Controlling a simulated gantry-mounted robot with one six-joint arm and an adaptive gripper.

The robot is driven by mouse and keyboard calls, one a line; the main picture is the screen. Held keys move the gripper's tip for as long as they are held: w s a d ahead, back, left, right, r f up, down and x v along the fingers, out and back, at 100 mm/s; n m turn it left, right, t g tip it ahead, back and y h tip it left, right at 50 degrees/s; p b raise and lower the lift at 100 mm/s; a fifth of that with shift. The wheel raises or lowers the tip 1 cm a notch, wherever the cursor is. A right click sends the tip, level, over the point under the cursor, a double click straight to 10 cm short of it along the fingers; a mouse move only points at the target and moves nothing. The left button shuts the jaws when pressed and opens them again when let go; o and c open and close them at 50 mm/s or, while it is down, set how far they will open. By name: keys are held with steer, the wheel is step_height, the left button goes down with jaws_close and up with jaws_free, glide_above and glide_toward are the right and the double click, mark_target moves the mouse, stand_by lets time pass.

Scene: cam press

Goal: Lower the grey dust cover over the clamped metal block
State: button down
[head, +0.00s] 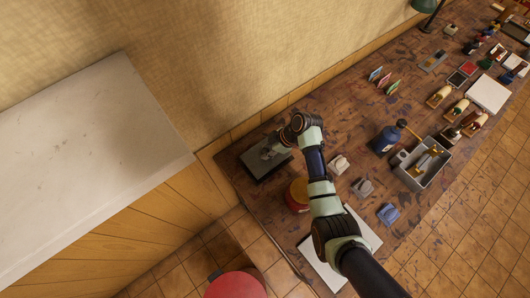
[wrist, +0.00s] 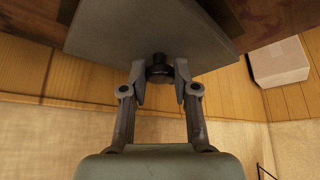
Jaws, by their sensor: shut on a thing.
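The grey dust cover (head: 265,157) is at the left end of the wooden table, at the end of my arm. In the wrist view the cover (wrist: 150,32) is a broad grey plate or box face with a dark round knob (wrist: 159,68) on it. My gripper (wrist: 159,80) is shut on this knob, one finger on each side. In the head view my gripper (head: 287,143) is small and partly hidden by my wrist. The clamped metal block cannot be made out; the cover hides what lies behind it. I cannot tell whether the cover touches anything below.
A red-brown round container (head: 298,194) stands near the cover, beside my arm. Several small blocks, a blue bottle (head: 384,140) and a grey tray (head: 437,172) lie to the right. A wall rises behind the table, and a pale-topped counter (head: 90,165) stands at the left.

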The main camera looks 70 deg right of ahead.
steer(key=shift+f+b, duration=0.7)
steer(key=shift+f, duration=0.25)
stand_by(1.0)
steer(key=c, duration=0.8)
jaws_free()
steer(key=v, duration=1.2)
